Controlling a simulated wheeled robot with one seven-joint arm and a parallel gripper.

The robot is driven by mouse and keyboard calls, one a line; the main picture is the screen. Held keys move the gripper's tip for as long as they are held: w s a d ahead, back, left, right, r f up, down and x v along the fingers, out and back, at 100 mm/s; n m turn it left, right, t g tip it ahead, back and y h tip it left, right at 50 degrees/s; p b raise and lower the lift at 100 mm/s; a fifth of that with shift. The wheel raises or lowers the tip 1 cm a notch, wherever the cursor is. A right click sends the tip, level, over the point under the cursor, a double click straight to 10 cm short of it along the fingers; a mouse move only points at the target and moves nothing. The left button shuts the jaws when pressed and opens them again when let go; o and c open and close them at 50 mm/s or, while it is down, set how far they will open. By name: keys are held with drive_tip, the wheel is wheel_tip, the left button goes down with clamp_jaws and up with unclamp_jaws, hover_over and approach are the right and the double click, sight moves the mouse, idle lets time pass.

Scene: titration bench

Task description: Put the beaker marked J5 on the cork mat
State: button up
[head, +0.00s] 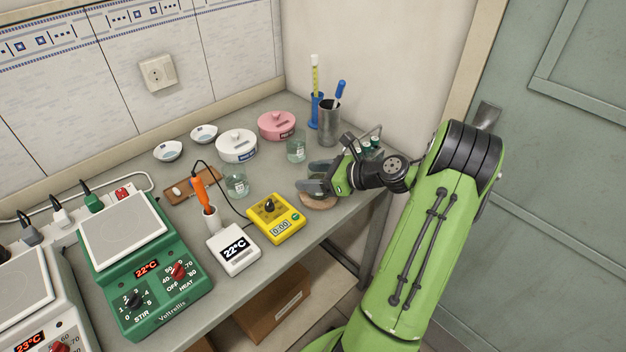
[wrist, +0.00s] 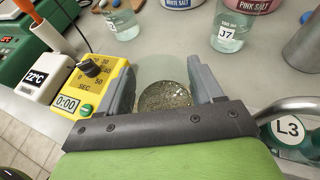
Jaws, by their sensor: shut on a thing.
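My gripper (head: 312,182) is low over the round cork mat (head: 318,203) near the bench's right front. In the wrist view, my gripper's fingers (wrist: 163,82) stand apart with a faint clear glass shape between them, apparently a beaker. Its mark does not show, so I cannot read whether it is J5. The speckled brown cork mat (wrist: 165,97) shows between the fingers, seemingly through the glass. I cannot tell whether the glass touches the mat. In the head view my gripper hides the held thing.
Beaker J7 (wrist: 228,34) stands by the pink salt jar (head: 276,125). Another beaker (head: 237,183) stands left, near the yellow timer (head: 275,218). A steel cup (head: 329,124) stands behind my gripper. A container marked L3 (wrist: 290,130) is close on the right.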

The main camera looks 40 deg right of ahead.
drive_tip(key=shift+r, duration=0.1)
drive_tip(key=o, duration=1.1)
drive_tip(key=shift+o, duration=0.2)
